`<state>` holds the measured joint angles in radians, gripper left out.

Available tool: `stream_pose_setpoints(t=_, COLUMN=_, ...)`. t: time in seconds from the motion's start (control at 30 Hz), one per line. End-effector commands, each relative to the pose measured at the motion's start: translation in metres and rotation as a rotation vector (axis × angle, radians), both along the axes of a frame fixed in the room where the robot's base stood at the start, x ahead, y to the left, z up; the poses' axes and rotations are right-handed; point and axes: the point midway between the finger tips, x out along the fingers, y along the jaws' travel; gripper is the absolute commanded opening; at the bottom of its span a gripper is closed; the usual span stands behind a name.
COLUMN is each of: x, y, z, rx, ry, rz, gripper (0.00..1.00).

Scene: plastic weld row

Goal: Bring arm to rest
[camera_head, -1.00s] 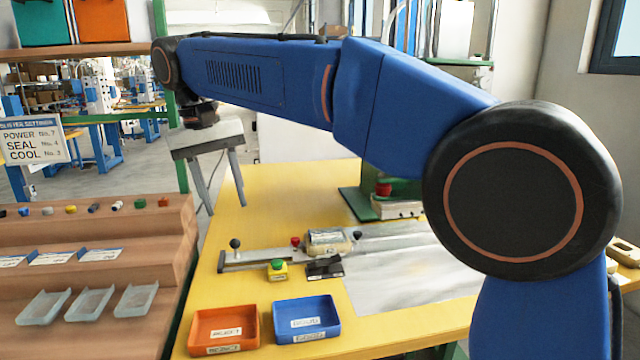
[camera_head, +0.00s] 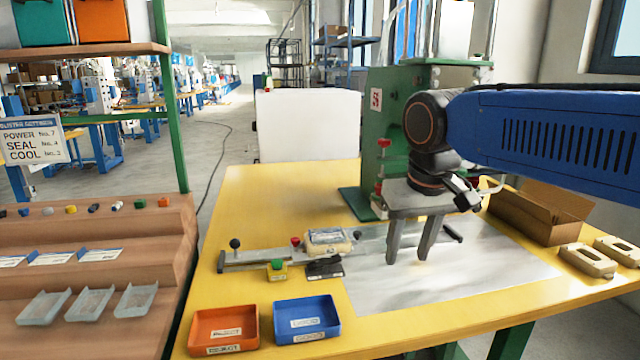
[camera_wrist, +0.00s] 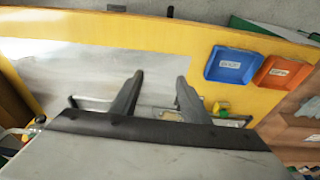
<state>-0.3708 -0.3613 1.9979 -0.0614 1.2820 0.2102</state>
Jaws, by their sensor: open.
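My gripper (camera_head: 408,258) hangs fingers-down over the silver sheet on the yellow table (camera_head: 262,190), in front of the green machine. Its two grey fingers are apart with nothing between them. In the wrist view my gripper (camera_wrist: 158,90) also shows open and empty, above the table. The blue arm reaches in from the right edge of the head view. How far the fingertips are above the sheet is hard to tell.
The green machine (camera_head: 425,95) stands behind my gripper. A cardboard box (camera_head: 535,215) and two beige parts (camera_head: 588,261) lie right. An orange tray (camera_head: 222,330), a blue tray (camera_head: 306,318) and a sliding fixture (camera_head: 262,262) lie left. Wooden steps (camera_head: 100,260) stand at far left.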

Motion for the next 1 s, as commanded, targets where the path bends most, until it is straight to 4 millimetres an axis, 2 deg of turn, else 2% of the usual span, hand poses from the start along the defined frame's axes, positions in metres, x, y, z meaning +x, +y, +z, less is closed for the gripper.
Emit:
stream_pose_setpoints(t=0.03, x=-0.012, y=-0.017, z=-0.010, rx=0.007, ry=-0.012, rz=-0.018, gripper=0.42)
stream_pose_setpoints(t=0.2, x=-0.049, y=-0.058, z=-0.045, rx=0.022, ry=-0.058, rz=-0.058, gripper=0.42)
stream_pose_setpoints(t=0.5, x=-0.114, y=-0.109, z=-0.117, rx=0.031, ry=-0.138, rz=-0.131, gripper=0.42)
stream_pose_setpoints(t=0.7, x=-0.139, y=-0.123, z=-0.150, rx=0.029, ry=-0.173, rz=-0.160, gripper=0.42)
stream_pose_setpoints(t=1.0, x=-0.144, y=-0.125, z=-0.158, rx=0.028, ry=-0.182, rz=-0.166, gripper=0.42)
